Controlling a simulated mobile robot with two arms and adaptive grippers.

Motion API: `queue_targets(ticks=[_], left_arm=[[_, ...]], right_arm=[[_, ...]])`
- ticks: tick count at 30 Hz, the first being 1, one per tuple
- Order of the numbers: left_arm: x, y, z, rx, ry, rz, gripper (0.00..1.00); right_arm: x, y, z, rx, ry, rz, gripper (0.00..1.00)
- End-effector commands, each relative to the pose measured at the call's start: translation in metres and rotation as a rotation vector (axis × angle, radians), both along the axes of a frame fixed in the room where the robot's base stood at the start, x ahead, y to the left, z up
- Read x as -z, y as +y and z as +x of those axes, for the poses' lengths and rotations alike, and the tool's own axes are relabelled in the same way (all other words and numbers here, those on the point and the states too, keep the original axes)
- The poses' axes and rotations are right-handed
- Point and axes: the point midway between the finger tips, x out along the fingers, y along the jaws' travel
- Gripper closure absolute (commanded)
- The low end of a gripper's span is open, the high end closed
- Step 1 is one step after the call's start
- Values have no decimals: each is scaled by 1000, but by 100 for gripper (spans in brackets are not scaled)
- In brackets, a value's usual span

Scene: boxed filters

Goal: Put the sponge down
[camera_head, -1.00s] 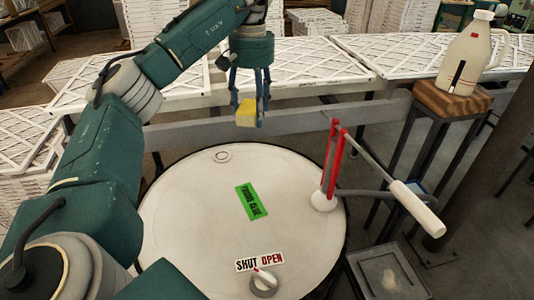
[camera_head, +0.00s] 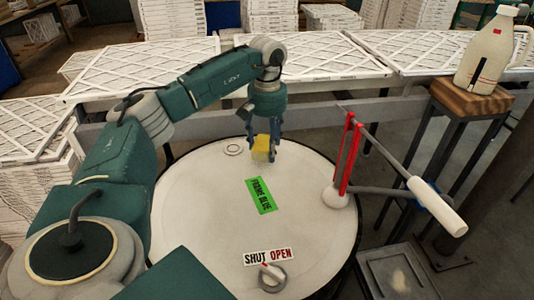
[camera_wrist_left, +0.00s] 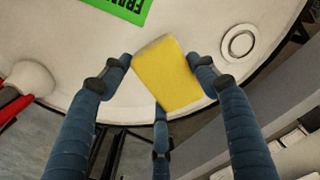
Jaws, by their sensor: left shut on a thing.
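The yellow sponge (camera_head: 263,149) is held in my left gripper (camera_head: 262,146), over the far part of the white round drum lid (camera_head: 200,210). In the left wrist view, the sponge (camera_wrist_left: 166,75) sits between the blue fingers of the gripper (camera_wrist_left: 160,90), with the lid behind it. The gripper points down and is shut on the sponge. I cannot tell whether the sponge touches the lid. My right gripper is in neither view.
The lid carries a green label (camera_head: 261,195), a shut/open knob (camera_head: 271,276) and a red-framed lever (camera_head: 349,155) at its right. A jug (camera_head: 487,52) stands on a wooden stool (camera_head: 472,97). Boxed filters (camera_head: 340,55) lie behind. The lid's left-middle is clear.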

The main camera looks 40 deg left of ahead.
Motion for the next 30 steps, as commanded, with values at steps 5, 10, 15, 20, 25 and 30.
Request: queue_targets(ticks=[5, 10, 15, 20, 25, 30], left_arm=[[28, 0, -1, 0, 5, 1, 61], [36, 0, -1, 0, 1, 0, 61], [36, 0, -1, 0, 1, 0, 61], [40, 0, -1, 0, 1, 0, 39], [39, 0, -1, 0, 1, 0, 22], [39, 0, -1, 0, 1, 0, 22]], right_arm=[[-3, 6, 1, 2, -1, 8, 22], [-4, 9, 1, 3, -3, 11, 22], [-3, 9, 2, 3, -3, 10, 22], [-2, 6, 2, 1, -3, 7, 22], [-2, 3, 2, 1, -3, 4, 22], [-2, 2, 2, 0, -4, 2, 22]])
